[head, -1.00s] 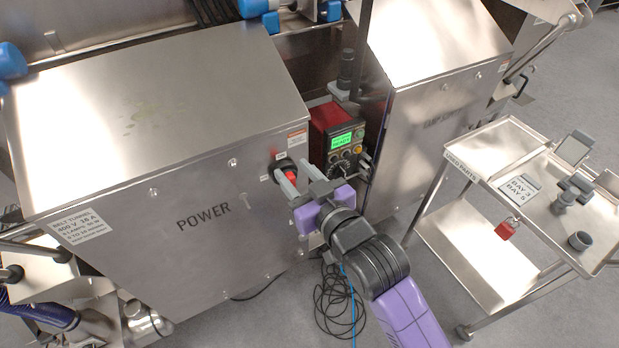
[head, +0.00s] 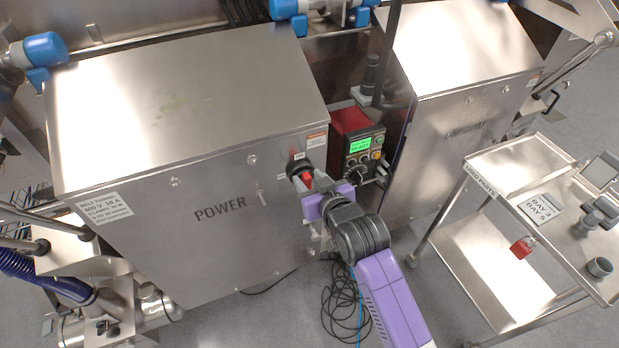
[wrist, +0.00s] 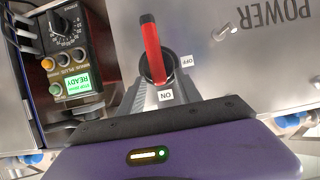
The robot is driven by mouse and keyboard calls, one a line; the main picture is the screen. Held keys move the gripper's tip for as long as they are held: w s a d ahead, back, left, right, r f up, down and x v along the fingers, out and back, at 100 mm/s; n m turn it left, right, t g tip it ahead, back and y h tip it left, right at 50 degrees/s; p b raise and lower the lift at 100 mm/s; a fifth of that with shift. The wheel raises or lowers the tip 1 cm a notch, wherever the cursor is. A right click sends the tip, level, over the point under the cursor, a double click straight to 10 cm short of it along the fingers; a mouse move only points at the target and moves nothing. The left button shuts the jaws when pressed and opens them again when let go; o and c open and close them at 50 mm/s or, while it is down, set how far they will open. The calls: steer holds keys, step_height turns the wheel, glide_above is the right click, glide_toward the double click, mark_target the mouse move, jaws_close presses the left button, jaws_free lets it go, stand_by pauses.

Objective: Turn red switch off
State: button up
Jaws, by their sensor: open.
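The red switch (head: 307,180) is a red handle on a round black base on the right side of the steel POWER cabinet (head: 130,235). In the wrist view, the red handle (wrist: 152,48) is seen close up, its lower end toward the ON label (wrist: 166,95). The OFF label (wrist: 186,61) is to its right there. My gripper (head: 314,184) is open, just in front of the switch. In the wrist view its grey fingers (wrist: 158,86) lie on either side of the handle's lower end; I cannot tell whether they touch it.
A red control box with a green READY screen (head: 360,145) stands right of the switch, between two steel cabinets. A steel trolley (head: 480,215) with a red padlock (head: 522,247) is at the right. Black cables (head: 345,300) lie coiled on the floor below my arm.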

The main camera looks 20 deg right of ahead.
steer(key=shift+w, duration=0.1)
jaws_close()
stand_by(1.4)
